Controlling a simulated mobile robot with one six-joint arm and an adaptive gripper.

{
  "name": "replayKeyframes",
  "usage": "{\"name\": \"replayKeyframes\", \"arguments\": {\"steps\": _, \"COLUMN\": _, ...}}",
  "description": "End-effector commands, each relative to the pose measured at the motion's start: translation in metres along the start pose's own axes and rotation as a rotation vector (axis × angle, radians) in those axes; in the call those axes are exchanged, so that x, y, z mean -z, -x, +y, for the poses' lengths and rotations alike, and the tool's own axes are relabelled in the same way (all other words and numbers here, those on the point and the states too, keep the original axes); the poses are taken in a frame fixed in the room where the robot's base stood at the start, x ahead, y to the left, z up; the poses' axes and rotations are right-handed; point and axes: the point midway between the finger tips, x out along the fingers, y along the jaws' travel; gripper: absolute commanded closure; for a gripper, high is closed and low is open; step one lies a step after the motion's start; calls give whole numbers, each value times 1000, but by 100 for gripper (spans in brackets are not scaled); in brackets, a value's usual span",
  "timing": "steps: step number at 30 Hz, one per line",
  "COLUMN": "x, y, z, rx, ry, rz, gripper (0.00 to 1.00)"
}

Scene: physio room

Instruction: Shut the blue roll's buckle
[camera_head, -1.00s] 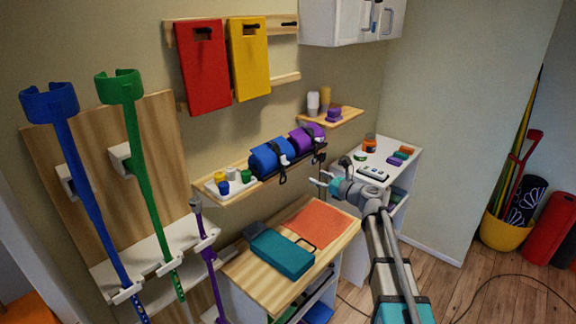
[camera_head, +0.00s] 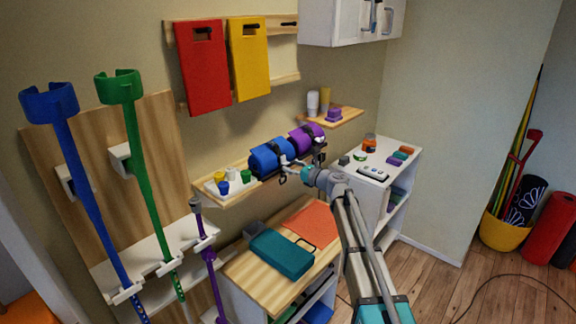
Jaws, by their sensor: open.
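The blue roll (camera_head: 264,159) lies on the wall shelf, with a dark strap around it. Its buckle (camera_head: 282,178) hangs at the strap's front; it is too small to tell how its parts sit. A purple roll (camera_head: 300,139) lies just right of it, also strapped. My gripper (camera_head: 288,167) is open in front of the shelf, its fingers pointing left at the blue roll's right front, close to the buckle. I cannot tell whether the fingers touch the strap. My gripper and wrist hide part of the shelf front below the purple roll.
Below is a wooden-topped cabinet (camera_head: 250,283) with a teal case (camera_head: 281,255). A white cabinet (camera_head: 404,155) with small items stands right. A small shelf (camera_head: 345,117) holds cups above.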

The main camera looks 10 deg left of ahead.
Motion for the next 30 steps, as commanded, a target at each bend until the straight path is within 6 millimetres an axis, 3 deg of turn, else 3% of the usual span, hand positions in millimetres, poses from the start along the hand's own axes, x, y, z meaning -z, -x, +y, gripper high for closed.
{"name": "replayKeyframes", "arguments": {"steps": 6, "x": 0, "y": -19, "z": 0, "rx": 0, "ry": 0, "rz": 0, "gripper": 29}}
{"name": "replayKeyframes", "arguments": {"steps": 18, "x": 0, "y": -22, "z": 0, "rx": 0, "ry": 0, "rz": 0, "gripper": 29}}
{"name": "replayKeyframes", "arguments": {"steps": 30, "x": 0, "y": -22, "z": 0, "rx": 0, "ry": 0, "rz": 0, "gripper": 100}}
